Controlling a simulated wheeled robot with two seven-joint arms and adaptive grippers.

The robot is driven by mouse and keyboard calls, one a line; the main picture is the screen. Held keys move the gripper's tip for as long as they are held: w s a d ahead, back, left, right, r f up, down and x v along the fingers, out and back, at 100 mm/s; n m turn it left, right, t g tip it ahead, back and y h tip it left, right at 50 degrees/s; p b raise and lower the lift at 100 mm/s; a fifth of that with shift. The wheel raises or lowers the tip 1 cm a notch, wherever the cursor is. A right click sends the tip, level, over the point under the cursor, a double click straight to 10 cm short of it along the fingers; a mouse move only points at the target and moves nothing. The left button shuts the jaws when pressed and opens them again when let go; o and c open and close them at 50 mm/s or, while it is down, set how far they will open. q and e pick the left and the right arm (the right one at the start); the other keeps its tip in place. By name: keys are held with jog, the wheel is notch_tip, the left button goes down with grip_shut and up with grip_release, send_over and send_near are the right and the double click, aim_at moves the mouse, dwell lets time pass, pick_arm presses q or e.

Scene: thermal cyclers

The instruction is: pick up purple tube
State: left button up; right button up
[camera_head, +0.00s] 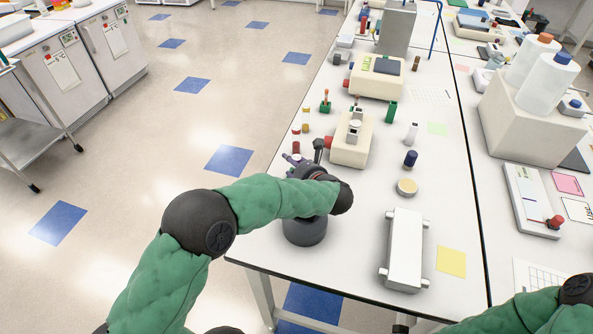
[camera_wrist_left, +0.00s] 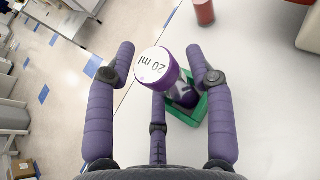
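The purple tube (camera_wrist_left: 154,66) has a white top marked "20 ml" and stands tilted in the picture in a green holder (camera_wrist_left: 191,125) on the white table. My left gripper (camera_wrist_left: 160,52) has its purple fingers spread around the tube's top, with gaps left on both sides. In the head view my left gripper (camera_head: 294,160) is low over the table's left edge, and the arm hides the tube and its holder. My right arm (camera_head: 540,312) enters at the lower right, with its gripper out of view.
A red tube (camera_wrist_left: 204,12) stands beyond the holder. A cream device (camera_head: 351,140) is close right of the left gripper. A dark blue-capped vial (camera_head: 410,158), a round dish (camera_head: 407,187) and a white block (camera_head: 405,245) stand further right. Bare table lies between.

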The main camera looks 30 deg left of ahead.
aim_at(295, 158)
pick_arm(q)
jog(key=c, duration=0.6)
jog(key=shift+o, duration=0.2)
jog(key=shift+r, duration=0.15)
jog(key=shift+r, duration=0.55)
notch_tip(295, 158, up, 2)
jog(key=shift+d+r+p, duration=0.1)
jog(key=shift+r+p, duration=0.1)
jog(key=shift+p, duration=0.55)
jog(key=w+r+p+v, duration=0.1)
jog(key=v, duration=0.7)
jog(key=w+r+p+v, duration=0.1)
jog(key=r+p+v, duration=0.1)
jog(key=v, duration=0.6)
jog(key=shift+s, duration=0.15)
jog(key=shift+r, duration=0.1)
